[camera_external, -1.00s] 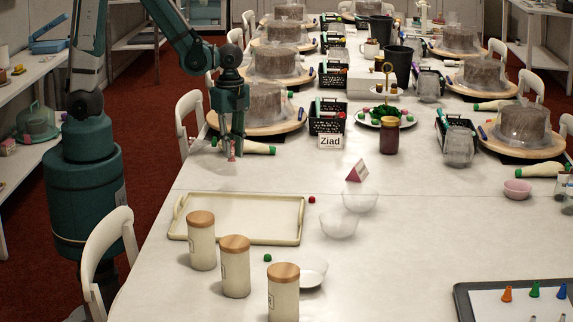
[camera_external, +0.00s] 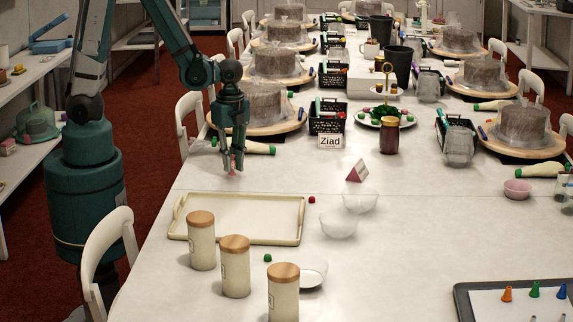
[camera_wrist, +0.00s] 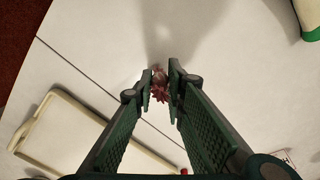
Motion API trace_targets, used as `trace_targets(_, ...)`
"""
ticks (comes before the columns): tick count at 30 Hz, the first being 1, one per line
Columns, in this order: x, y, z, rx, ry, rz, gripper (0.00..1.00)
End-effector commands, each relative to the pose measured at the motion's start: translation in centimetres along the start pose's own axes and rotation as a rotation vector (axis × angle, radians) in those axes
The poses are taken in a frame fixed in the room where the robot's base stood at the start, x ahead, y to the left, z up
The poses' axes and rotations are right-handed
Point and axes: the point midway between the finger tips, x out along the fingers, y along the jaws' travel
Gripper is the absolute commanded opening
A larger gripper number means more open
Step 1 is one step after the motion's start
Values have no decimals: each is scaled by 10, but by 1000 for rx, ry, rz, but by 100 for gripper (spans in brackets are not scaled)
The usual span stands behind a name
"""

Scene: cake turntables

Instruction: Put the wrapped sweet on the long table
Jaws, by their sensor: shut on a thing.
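My gripper (camera_external: 232,168) is low over the left part of the long table (camera_external: 240,300), between the cream tray and the nearest cake turntable. Its fingers are shut on a small pinkish-red wrapped sweet (camera_wrist: 160,86), which shows between the fingertips in the wrist view. In the outside view the sweet is a small pink spot at the fingertips. I cannot tell whether it touches the table top or hangs just above it.
A cream tray (camera_external: 177,215) lies in front, with wooden-lidded canisters (camera_external: 201,245) beside it. A piping bag (camera_external: 259,148) and a turntable (camera_external: 292,124) with a cake are behind. The name card (camera_external: 331,141) stands to the right. Bare table surrounds the gripper.

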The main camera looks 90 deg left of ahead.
Motion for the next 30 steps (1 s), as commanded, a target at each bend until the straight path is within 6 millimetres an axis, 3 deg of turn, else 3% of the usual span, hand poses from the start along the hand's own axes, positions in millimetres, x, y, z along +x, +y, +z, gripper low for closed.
trace_targets(4, 10, 0, 0, 0, 0, 0, 9)
trace_targets(19, 15, 0, 0, 0, 0, 0, 9)
trace_targets(23, 14, 0, 0, 0, 0, 0, 28)
trace_targets(30, 14, 0, 0, 0, 0, 0, 28)
